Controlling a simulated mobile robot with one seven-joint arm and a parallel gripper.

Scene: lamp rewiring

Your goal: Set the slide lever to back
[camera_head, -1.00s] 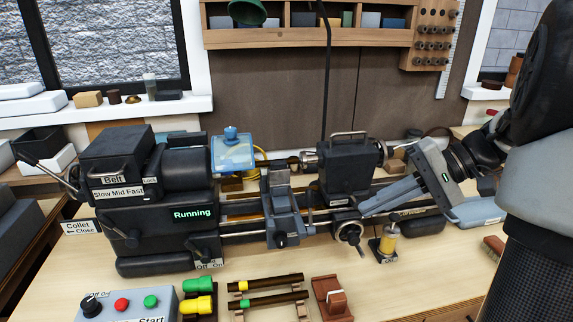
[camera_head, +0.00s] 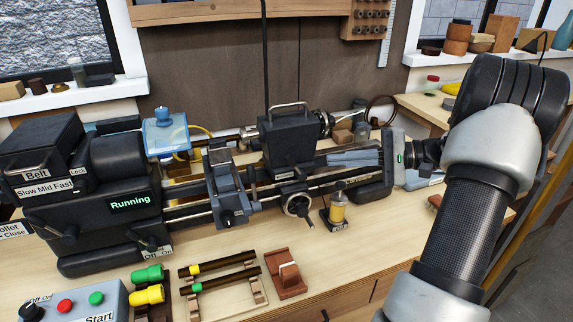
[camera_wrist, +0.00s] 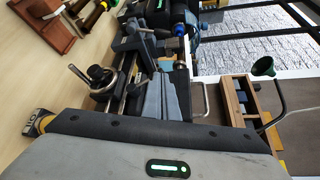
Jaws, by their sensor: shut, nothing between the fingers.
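The lathe's slide (camera_head: 228,190) is a grey-blue block on the dark bed rails, with a dark knob or lever (camera_head: 226,219) at its front; I cannot tell which part is the slide lever or its setting. My gripper (camera_head: 331,160) has its grey fingers shut and empty. They point left, right of the black tailstock (camera_head: 290,140) and behind the handwheel (camera_head: 299,204). In the wrist view the shut fingers (camera_wrist: 168,96) point up the picture towards the slide (camera_wrist: 138,45), apart from it. The handwheel (camera_wrist: 99,76) is left of them there.
The lathe's sign (camera_head: 130,202) reads "Running". A small yellow oiler (camera_head: 338,212) stands below the gripper. A rack of dark rods (camera_head: 222,272), a red-brown block (camera_head: 288,281) and a control box (camera_head: 75,302) are in front. The bench is clear at the front right.

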